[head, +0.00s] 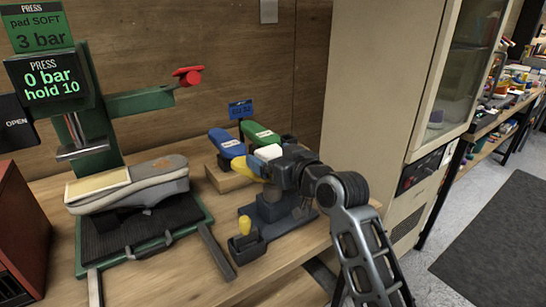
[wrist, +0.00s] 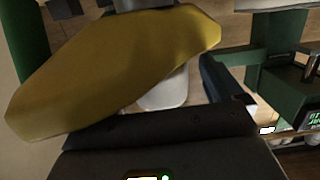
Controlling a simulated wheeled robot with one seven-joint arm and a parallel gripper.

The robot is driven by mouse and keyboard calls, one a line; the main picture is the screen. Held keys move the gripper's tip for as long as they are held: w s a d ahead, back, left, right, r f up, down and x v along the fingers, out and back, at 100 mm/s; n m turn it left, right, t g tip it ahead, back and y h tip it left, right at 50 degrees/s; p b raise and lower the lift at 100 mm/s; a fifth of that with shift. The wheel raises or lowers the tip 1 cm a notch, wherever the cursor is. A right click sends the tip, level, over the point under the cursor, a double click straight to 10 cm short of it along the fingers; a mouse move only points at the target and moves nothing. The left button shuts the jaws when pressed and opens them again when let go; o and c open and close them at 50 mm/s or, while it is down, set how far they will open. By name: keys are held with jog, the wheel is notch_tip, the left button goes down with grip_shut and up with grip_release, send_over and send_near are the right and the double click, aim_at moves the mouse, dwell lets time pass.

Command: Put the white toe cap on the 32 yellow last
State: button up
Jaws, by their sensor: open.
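The yellow last (head: 254,162) is next to the end of my gripper (head: 274,171) in the head view, above a dark blue-grey stand (head: 272,212). The yellow last (wrist: 120,68) fills the upper left of the wrist view, close to the camera. A white rounded piece, which looks like the toe cap (head: 268,152), shows beside the yellow last. The white toe cap (wrist: 165,91) is partly hidden behind the last in the wrist view. I cannot tell whether they touch. My gripper is open; its fingertips are mostly hidden.
Blue (head: 227,143) and green (head: 260,133) lasts stand on a wooden block behind. A green press (head: 98,150) holding a grey sneaker (head: 150,187) stands at left. A small dark holder (head: 246,247) with a yellow piece (head: 244,226) is near the front. A cabinet (head: 375,90) stands right.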

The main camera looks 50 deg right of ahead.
jog(key=shift+r, duration=0.15)
jog(key=b+v, duration=0.1)
jog(key=v, duration=1.1)
jog(key=s+a+f, duration=0.9)
jog(key=a+f, duration=0.1)
jog(key=a, duration=0.1)
jog(key=s+a+n+y, duration=0.1)
jog(key=s+a, duration=0.3)
jog(key=s, duration=0.4)
jog(key=s+a+f+n+y, duration=0.1)
jog(key=s+a+n+y, duration=0.1)
jog(key=s, duration=0.7)
jog(key=a+y, duration=0.1)
jog(key=a, duration=0.1)
jog(key=shift+a+f+g, duration=0.2)
jog(key=shift+a+g, duration=0.2)
